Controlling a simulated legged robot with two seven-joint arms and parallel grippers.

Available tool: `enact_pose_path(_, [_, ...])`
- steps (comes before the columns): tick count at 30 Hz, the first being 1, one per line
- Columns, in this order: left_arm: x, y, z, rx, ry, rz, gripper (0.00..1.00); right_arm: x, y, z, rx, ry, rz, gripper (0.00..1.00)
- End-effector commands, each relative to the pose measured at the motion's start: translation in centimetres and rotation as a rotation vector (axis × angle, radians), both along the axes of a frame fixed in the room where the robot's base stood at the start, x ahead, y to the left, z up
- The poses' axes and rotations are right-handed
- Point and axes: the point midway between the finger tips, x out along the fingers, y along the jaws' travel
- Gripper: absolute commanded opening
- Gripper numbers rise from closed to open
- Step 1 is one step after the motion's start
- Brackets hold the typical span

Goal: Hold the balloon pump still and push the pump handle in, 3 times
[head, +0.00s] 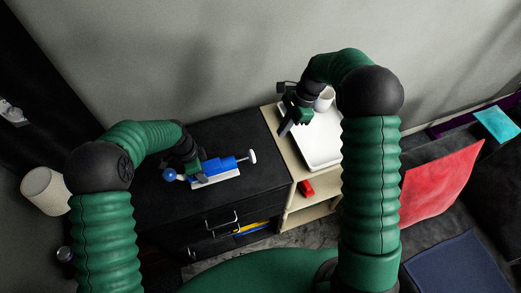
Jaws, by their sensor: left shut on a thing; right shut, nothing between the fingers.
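The blue balloon pump (220,167) lies on a white base on top of the black cabinet. Its white pump handle (252,157) sticks out to the right, with a gap of shaft showing between handle and body. A blue ball-shaped part (169,175) is at the pump's left end. My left gripper (198,178) is shut on the pump near its left part; the arm hides some of it. My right gripper (284,130) is shut and empty, above the left edge of the white tray, up and to the right of the handle and apart from it.
The black cabinet (250,196) has drawers, one showing blue and yellow things. A white tray (316,151) and a white cup (325,98) stand on the pale wooden shelf to the right. A red object (306,188) sits in the shelf. A white cylinder (45,190) is at far left.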

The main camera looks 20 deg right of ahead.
Motion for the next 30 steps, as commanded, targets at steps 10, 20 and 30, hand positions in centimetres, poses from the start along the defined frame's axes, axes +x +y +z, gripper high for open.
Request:
enact_pose_path(10, [0.0, 0.0, 0.0, 0.001, 0.001, 0.001, 0.0, 0.0, 0.5, -1.1, -0.001, -0.001, 0.005, 0.0])
enact_pose_path(20, [0.0, 0.0, 0.0, 0.001, 0.0, 0.001, 0.0, -0.1, 3.1, -7.5, -0.001, 0.001, 0.007, 0.0])
enact_pose_path(30, [0.0, 0.0, 0.0, 0.001, 0.0, 0.0, 0.0, 0.0, 7.3, -9.2, -0.003, -0.003, 0.007, 0.0])
